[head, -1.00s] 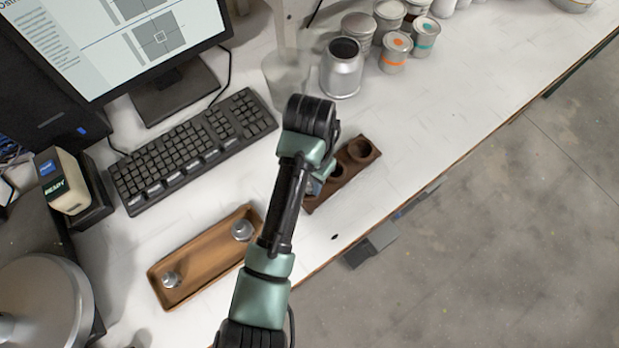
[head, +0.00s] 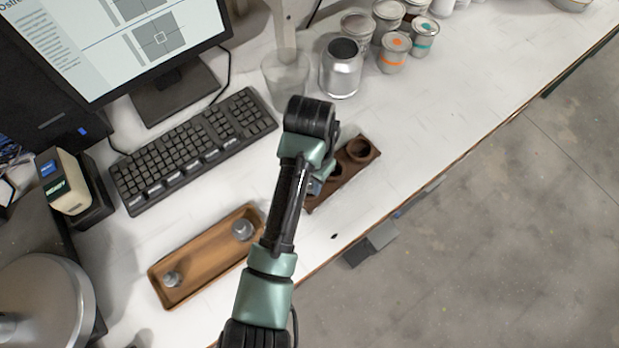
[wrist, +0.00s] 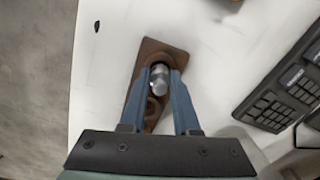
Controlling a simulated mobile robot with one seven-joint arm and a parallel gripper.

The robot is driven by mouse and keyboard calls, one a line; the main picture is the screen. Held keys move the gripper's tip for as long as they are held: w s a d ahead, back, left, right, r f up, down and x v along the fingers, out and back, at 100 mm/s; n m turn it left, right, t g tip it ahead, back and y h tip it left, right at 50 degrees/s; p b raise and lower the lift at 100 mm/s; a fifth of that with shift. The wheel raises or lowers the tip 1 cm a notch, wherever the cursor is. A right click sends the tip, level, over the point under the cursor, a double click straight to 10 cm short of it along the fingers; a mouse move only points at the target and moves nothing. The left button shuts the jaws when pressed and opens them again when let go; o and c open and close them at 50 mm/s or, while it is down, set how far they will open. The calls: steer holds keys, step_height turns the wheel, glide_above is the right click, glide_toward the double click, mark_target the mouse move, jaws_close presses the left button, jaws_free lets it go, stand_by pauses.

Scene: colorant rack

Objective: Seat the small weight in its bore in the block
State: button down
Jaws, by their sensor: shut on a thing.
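The brown block (head: 347,178) lies near the table's front edge, with a large open bore at its far right end and another bore beside it. My arm hides its near left end in the head view. In the wrist view, my gripper (wrist: 160,76) is shut on a silver weight (wrist: 161,82) over the block (wrist: 150,46). How deep the weight sits in a bore, if at all, I cannot tell. Two other grey weights, one at the right end (head: 242,230) and one at the left end (head: 171,279), stand in the wooden tray (head: 205,264).
A keyboard (head: 192,148) and monitor (head: 110,35) are at the left. A clear cup (head: 286,74), a silver can (head: 341,70) and several paint tins (head: 394,52) stand behind the block. White tabletop to the right of the block is clear.

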steer(key=shift+f, duration=0.5)
steer(key=shift+r, duration=0.15)
steer(key=shift+r+p, duration=0.5)
steer(key=shift+p, duration=0.05)
steer(key=shift+p, duration=0.35)
steer(key=shift+f+b, duration=0.35)
steer(key=shift+f, duration=0.25)
stand_by(0.7)
steer(key=shift+r, duration=0.1)
steer(key=shift+r+p, duration=0.5)
steer(key=shift+p, duration=0.3)
